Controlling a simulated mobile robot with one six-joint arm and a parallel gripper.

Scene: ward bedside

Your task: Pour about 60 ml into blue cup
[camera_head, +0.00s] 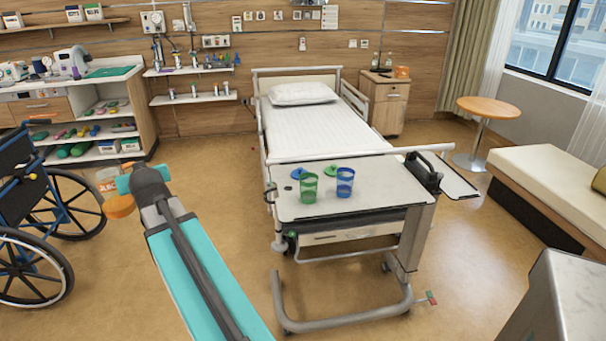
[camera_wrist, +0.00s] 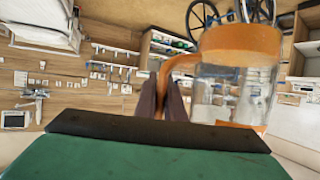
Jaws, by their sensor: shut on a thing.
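The blue cup (camera_head: 345,183) stands upright on the overbed table (camera_head: 385,170), right of a green cup (camera_head: 309,188). My gripper (camera_wrist: 163,92) is shut on the orange handle of a clear jug (camera_wrist: 240,42). In the head view the jug (camera_head: 120,206) hangs in the air at the left, well away from the table. My gripper's fingers are hard to see in the head view. I cannot make out the liquid level in the jug or cup.
A blue lid (camera_head: 331,169) and a green lid (camera_head: 299,172) lie behind the cups. A dark object (camera_head: 427,170) is at the table's right end. A wheelchair (camera_head: 35,220) stands at the left. The bed (camera_head: 310,120) is behind the table. Floor between arm and table is clear.

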